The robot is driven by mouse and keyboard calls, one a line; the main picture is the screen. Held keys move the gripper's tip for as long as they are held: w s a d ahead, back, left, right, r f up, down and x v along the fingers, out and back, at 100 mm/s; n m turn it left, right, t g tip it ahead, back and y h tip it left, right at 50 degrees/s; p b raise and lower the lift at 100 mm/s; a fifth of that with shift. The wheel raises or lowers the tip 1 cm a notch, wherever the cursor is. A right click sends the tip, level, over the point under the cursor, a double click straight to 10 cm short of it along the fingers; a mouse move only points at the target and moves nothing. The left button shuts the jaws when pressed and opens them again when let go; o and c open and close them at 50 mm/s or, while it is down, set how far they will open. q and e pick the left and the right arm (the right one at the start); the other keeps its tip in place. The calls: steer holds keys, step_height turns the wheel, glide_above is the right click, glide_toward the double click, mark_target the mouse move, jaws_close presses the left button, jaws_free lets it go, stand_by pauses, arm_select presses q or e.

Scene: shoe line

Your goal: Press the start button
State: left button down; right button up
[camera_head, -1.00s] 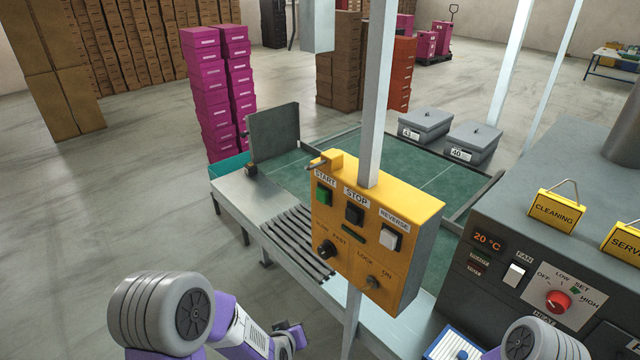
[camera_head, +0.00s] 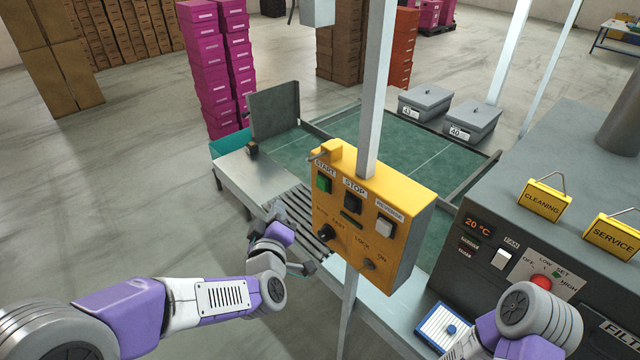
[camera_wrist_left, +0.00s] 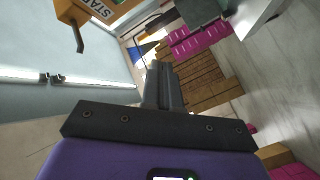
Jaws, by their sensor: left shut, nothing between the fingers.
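The yellow control box (camera_head: 408,235) is fixed to a grey post. Its green start button (camera_head: 323,184) is at the upper left of the face, under the START label. A black stop button (camera_head: 353,203) and a white reverse button (camera_head: 385,228) sit to its right. My left gripper (camera_head: 276,210) is shut and empty, left of the box and lower in the picture than the start button, apart from it. In the left wrist view its closed fingers (camera_wrist_left: 162,86) point up, and the box corner (camera_wrist_left: 76,14) with part of the START label shows at upper left; the button is hidden there. My right gripper is out of view.
A conveyor with a green belt (camera_head: 405,165) and metal side table (camera_head: 240,178) lies behind the box. The grey machine (camera_head: 570,165) with a red knob stands at right. A yellow bracket (camera_head: 328,150) tops the box by the START label. Open floor lies left.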

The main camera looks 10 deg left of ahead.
mark_target(322, 184)
arm_select(q)
steer(key=w+d, duration=0.5)
steer(key=w, duration=0.2)
steer(key=shift+d+p, duration=0.2)
steer(key=shift+p, duration=0.15)
stand_by(2.0)
steer(key=shift+w+d, duration=0.3)
